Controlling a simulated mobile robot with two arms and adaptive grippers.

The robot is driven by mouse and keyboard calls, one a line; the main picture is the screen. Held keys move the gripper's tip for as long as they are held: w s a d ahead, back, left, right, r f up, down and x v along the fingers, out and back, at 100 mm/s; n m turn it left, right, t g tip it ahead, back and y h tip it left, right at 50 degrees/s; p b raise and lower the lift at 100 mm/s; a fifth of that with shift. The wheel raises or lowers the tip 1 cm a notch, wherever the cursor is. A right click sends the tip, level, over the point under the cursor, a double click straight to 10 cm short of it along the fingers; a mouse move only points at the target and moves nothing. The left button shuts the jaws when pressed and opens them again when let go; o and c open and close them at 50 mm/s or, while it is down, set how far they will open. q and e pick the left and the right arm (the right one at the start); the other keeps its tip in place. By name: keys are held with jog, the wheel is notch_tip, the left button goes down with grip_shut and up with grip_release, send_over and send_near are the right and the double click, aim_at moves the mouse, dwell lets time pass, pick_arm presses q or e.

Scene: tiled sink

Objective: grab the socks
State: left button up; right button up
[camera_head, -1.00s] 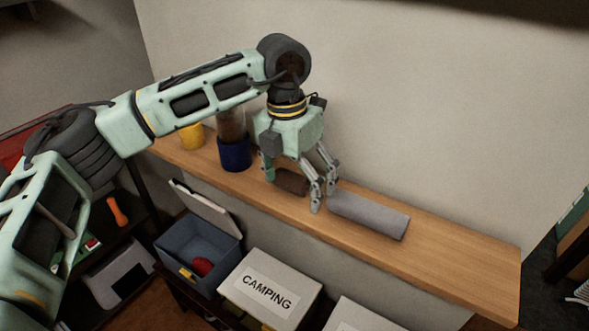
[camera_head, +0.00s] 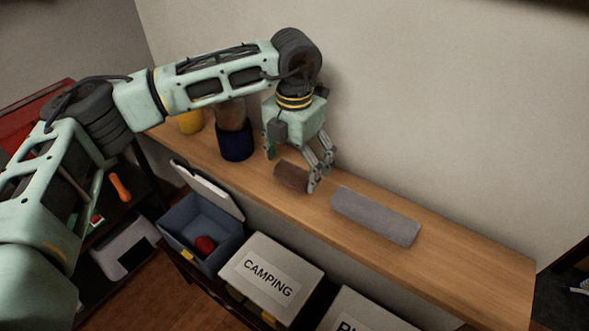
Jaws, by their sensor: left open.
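No thing in view is plainly a pair of socks. A dark brown roll-shaped thing (camera_head: 291,177) lies on the wooden shelf, and it may be the socks. My left gripper (camera_head: 293,172) is open and points down at this brown thing, with fingers on either side of it in the picture. I cannot tell whether they touch it. A grey oblong block (camera_head: 375,215) lies on the shelf to the right, apart from the fingers. A small red thing (camera_head: 205,245) sits in an open blue bin below; I cannot tell what it is. My right gripper is out of view.
A dark blue container (camera_head: 236,146) and a yellow one (camera_head: 190,122) stand on the shelf (camera_head: 460,265) to the left. The wall rises behind it. Below are the open blue bin (camera_head: 190,222) and a white box marked CAMPING (camera_head: 300,265). The shelf's right end is clear.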

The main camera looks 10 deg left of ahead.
pick_arm(q)
notch_tip(320, 180, down, 2)
jog(key=shift+w+f+p, duration=0.1)
jog(key=shift+p, duration=0.25)
jog(key=shift+f, duration=0.2)
jog(key=c, duration=1.2)
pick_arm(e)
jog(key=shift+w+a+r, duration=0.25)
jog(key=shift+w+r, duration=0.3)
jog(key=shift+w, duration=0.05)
pick_arm(q)
jog(key=shift+r, duration=0.1)
jog(key=shift+c, duration=0.2)
